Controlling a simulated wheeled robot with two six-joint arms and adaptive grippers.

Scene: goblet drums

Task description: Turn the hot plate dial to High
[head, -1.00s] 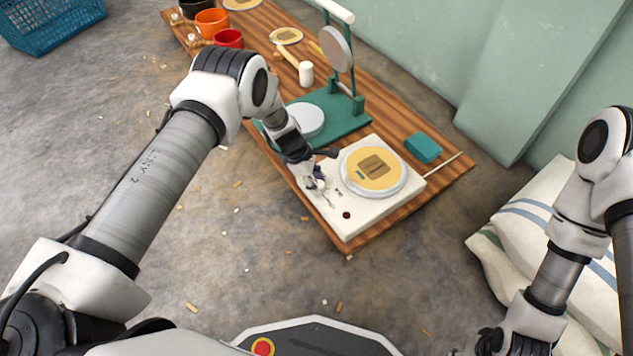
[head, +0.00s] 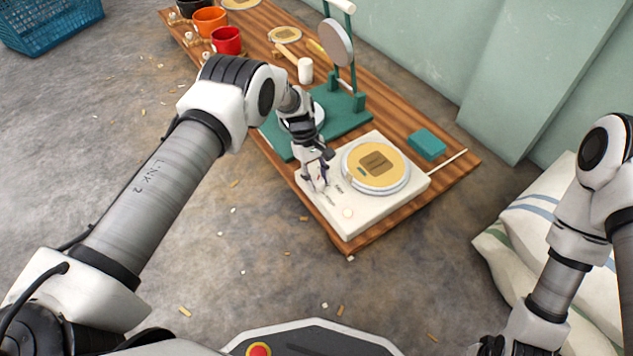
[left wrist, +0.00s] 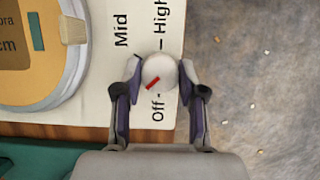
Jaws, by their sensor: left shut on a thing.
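The hot plate (head: 345,222) is a cream box with a round plate carrying a tan disc (head: 377,165). Its pale round dial (left wrist: 160,70) has a red mark at its lower left in the left wrist view, on the side nearer "Off". "Off", "Mid" and "High" are printed around it. My left gripper (head: 317,186) is over the near left part of the hot plate, with a finger on each side of the dial (left wrist: 158,78), shut on it. The indicator light (head: 347,213) glows pale. My right gripper (head: 490,346) is at the bottom edge, partly cut off.
A green stand with a round disc (head: 335,42) is behind the hot plate. A teal block (head: 427,145) lies at the right on the wooden board (head: 455,166). Cups, including a red one (head: 227,40), stand at the far end. Sacks (head: 520,235) lie at the right.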

